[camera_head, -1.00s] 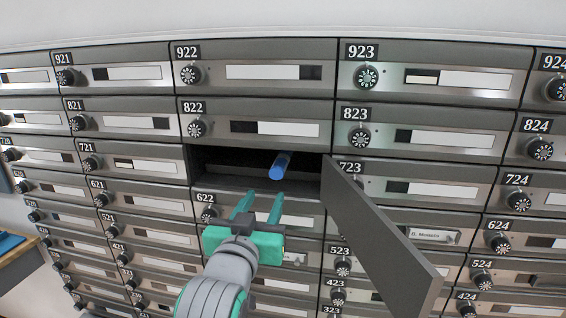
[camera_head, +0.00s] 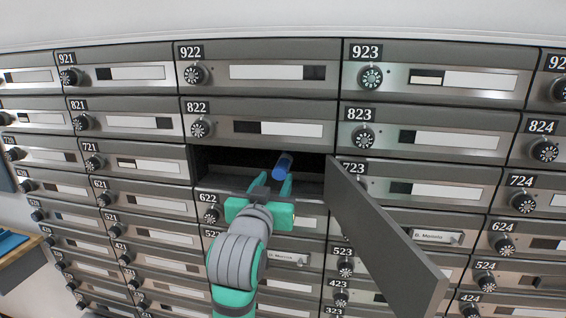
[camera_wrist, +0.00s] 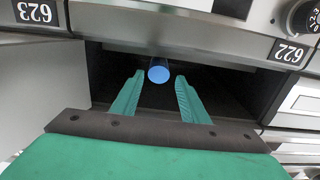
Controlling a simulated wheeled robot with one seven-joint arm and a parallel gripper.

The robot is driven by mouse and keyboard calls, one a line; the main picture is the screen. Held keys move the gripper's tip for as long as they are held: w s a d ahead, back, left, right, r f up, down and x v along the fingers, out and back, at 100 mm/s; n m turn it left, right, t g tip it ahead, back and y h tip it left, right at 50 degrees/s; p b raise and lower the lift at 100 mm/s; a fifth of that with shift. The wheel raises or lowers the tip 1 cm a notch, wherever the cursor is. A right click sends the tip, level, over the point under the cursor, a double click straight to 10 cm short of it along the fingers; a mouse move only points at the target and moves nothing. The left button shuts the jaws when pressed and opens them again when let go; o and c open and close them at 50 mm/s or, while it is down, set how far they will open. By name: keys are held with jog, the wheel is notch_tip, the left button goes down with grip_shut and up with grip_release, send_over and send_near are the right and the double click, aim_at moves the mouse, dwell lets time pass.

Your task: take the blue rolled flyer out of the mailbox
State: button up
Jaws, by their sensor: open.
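The blue rolled flyer (camera_head: 283,165) lies inside the open mailbox (camera_head: 225,162), its near end facing out. In the wrist view its round end (camera_wrist: 159,72) shows ahead of my fingertips, about midway between them. My gripper (camera_head: 271,183) is at the mailbox opening with its fingers pointing in. It is open and empty in the wrist view (camera_wrist: 158,88). In the head view the fingertips overlap the flyer's near end; touch cannot be told. The flyer's far end is hidden in the dark compartment.
The mailbox door (camera_head: 385,240) stands swung open on the right, jutting out beside my arm. Closed mailboxes with dials surround the opening, with box 822 (camera_head: 262,126) directly above. A wooden table edge (camera_head: 20,250) shows at the far left.

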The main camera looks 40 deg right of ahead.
aim_at(279, 174)
jog(key=x, duration=0.3)
jog(key=shift+d, duration=0.25)
jog(key=shift+w+d, duration=0.45)
